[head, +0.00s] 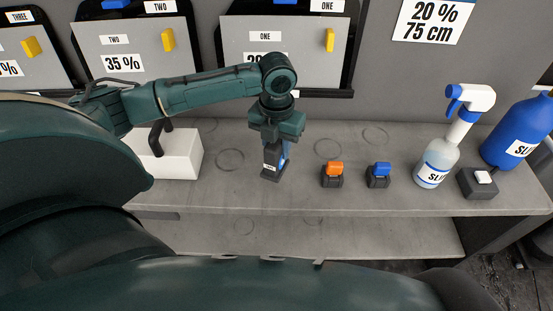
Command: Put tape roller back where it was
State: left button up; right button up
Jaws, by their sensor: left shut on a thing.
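My left gripper (277,145) points straight down over the grey shelf, near its middle. My right gripper is not in view.
On the shelf (230,190) an orange piece (334,169) and a blue piece (379,169) sit in dark holders. A white block (180,155) stands left. Faint rings mark bare spots.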

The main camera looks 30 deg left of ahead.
pick_arm(q)
jog(key=shift+f, duration=2.3)
jog(key=shift+f, duration=0.15)
jog(key=o, duration=1.1)
notch_tip(320, 180, up, 12)
jog(key=shift+r+b, duration=0.2)
jog(key=shift+b, duration=0.1)
